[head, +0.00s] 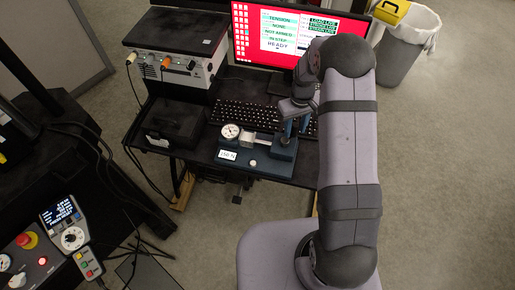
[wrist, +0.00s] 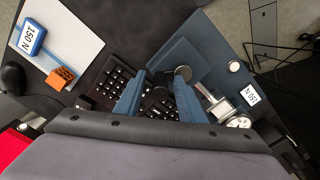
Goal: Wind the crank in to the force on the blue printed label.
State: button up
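A blue bench fixture (head: 270,172) stands at the desk's front edge, with a dial gauge (head: 231,131), a metal slide and a white 150 N card (head: 227,155). The card also shows in the wrist view (wrist: 249,95). A blue-framed label (wrist: 33,38) at the upper left of the wrist view also appears to read 150 N. My gripper (wrist: 157,100) is open over the fixture's right end, its blue fingers apart. A dark round knob (wrist: 183,73) shows near the right finger. I cannot tell whether it is the crank's handle or whether a finger touches it. The gauge needle is too small to read.
An orange lattice block (wrist: 62,77) lies on a white sheet with a blue stripe. A keyboard (head: 250,112) and red-screened monitor (head: 285,35) are behind the fixture. A black box (head: 174,122) stands left. A control panel (head: 72,238) is at lower left.

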jog(key=shift+r, duration=0.1)
jog(key=shift+r+p, duration=2)
jog(key=shift+r, duration=0.7)
jog(key=shift+w, duration=0.15)
